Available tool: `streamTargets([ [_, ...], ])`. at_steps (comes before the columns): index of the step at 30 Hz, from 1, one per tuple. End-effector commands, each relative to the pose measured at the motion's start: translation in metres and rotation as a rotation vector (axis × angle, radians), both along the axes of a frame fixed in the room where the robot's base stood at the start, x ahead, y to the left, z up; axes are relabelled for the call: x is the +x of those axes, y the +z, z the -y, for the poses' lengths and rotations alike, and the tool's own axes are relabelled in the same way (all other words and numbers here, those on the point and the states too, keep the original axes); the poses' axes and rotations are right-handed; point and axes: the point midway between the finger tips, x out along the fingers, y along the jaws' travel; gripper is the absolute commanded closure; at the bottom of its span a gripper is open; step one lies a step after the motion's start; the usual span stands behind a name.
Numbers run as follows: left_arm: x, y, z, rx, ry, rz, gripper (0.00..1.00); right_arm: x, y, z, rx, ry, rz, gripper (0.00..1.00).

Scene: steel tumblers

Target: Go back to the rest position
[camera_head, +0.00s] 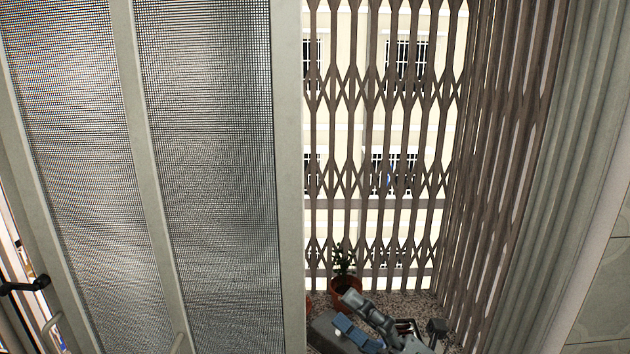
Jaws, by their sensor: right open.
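My right gripper (385,325) shows at the bottom edge of the head view, right of centre. Its grey and blue parts are partly cut off by the frame. It is open, and I see nothing held in it. It appears in front of a stone-like ledge, close to a potted plant in the picture; I cannot tell the distance between them. My left gripper is not in view. No steel tumblers show.
A brown folding lattice grille (390,180) spans the opening. A potted plant (346,290) stands on the speckled ledge (415,301). Tall mesh-covered panels (205,180) fill the left, with a dark handle (25,286) at far left. A grey-green ribbed frame (560,190) stands at right.

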Motion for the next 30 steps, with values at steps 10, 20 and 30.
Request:
streamTargets([
  [10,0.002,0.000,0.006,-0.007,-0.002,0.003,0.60,0.020,-0.087,0.150,0.828,-0.553,-0.703,0.00],
  [20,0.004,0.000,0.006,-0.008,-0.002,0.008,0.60,-0.097,-0.266,0.189,1.165,-1.053,-1.489,0.00],
  [30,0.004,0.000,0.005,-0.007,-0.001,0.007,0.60,-0.219,-0.326,0.163,1.167,-1.313,-1.996,0.00],
])
